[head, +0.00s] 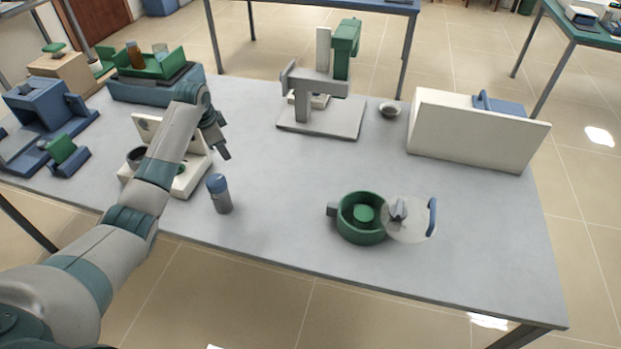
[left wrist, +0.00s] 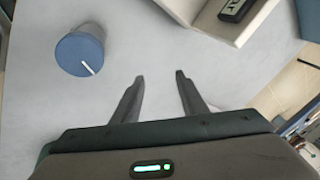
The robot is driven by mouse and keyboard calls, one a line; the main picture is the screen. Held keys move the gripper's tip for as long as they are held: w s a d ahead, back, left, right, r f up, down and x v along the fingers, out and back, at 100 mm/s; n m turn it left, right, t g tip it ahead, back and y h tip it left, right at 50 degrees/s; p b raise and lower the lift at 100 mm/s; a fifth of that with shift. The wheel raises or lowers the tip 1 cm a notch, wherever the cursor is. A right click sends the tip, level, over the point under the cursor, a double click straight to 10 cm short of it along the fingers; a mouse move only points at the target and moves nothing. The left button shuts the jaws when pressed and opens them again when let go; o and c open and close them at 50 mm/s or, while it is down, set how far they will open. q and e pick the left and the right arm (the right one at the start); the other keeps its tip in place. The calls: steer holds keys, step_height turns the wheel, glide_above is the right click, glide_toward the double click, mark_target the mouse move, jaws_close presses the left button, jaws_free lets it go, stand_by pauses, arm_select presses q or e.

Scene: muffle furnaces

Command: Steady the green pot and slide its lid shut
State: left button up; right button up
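The green pot (head: 352,222) stands on the table right of centre in the head view, with a short grey handle on its left side. Its pale round lid (head: 412,228) has a grey knob and a blue handle at the right. The lid sits off to the pot's right, overlapping only its right edge, so most of the pot's inside shows. My left gripper (head: 226,155) is over the table's left half, well away from the pot. In the left wrist view (left wrist: 160,78) its two fingers are apart with nothing between them. My right gripper is in neither view.
A grey bottle with a blue cap (head: 218,194) stands near my left gripper; its cap shows in the left wrist view (left wrist: 80,52). A grey-and-green stand (head: 320,118), a small bowl (head: 390,109) and a white box (head: 470,135) stand behind. The table between bottle and pot is clear.

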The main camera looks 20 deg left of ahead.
arm_select(q)
steer(key=s+d+f+m+g+h, duration=0.1)
steer(key=d+m+h, duration=0.1)
steer(key=d, duration=0.7)
steer(key=d+f+m+g+h, duration=0.1)
steer(key=d+m, duration=0.2)
steer(key=d, duration=0.5)
steer(key=m+g+h, duration=0.2)
steer(key=m, duration=0.2)
glide_toward(327, 208)
steer(key=w, duration=0.1)
steer(key=shift+w+a+r, duration=0.1)
steer(key=shift+a+r, duration=0.15)
steer(key=shift+a, duration=0.3)
steer(key=shift+d+f, duration=0.1)
steer(key=shift+f, duration=0.1)
steer(key=shift+x, duration=5.85)
jaws_close()
